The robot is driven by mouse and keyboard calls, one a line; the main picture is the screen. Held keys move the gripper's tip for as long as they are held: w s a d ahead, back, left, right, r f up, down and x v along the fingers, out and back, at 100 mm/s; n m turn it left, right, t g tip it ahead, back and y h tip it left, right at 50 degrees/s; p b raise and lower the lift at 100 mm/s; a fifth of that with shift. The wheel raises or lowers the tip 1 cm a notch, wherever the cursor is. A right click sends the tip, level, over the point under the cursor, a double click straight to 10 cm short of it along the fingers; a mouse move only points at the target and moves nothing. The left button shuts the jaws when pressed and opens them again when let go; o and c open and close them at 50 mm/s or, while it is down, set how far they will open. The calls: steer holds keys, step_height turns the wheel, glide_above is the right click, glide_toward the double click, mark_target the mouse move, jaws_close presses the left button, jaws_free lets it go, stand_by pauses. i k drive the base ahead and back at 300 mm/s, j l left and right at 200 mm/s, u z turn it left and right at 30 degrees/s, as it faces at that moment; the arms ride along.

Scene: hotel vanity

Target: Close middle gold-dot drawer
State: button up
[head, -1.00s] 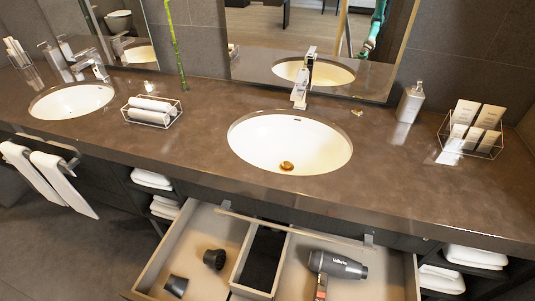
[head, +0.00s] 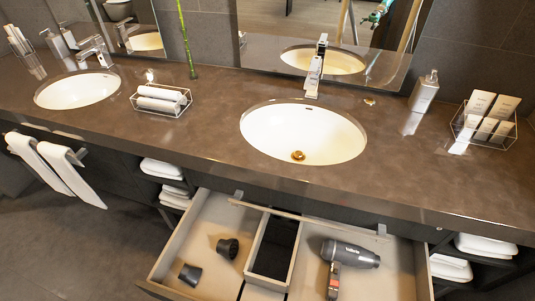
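The drawer (head: 204,216) under the right-hand basin stands open, pulled out toward me. Its front panel lies below the lower edge of the head view, so no gold dot shows. Inside it are a grey hair dryer (head: 349,254) with its handle pointing down, two dark nozzle attachments (head: 228,247) on the left side, and a black-lined divider compartment (head: 271,247) in the middle. My gripper is not in the head view directly; a teal arm part shows only in the mirror, and its finger state cannot be read there.
The brown counter (head: 215,130) overhangs the drawer. It holds two basins, a wire basket of rolled towels (head: 161,99), a soap dispenser (head: 423,92) and a toiletries rack (head: 485,118). Shelves with folded white towels (head: 162,168) flank the drawer. White towels (head: 57,168) hang at left.

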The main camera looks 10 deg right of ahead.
mark_target(403, 273)
steer(key=k+l+u, duration=0.1)
steer(key=l+u, duration=0.2)
steer(key=k+l+u, duration=0.3)
steer(key=l, duration=0.15)
steer(key=l+u, duration=0.3)
steer(key=k+l+u, duration=0.3)
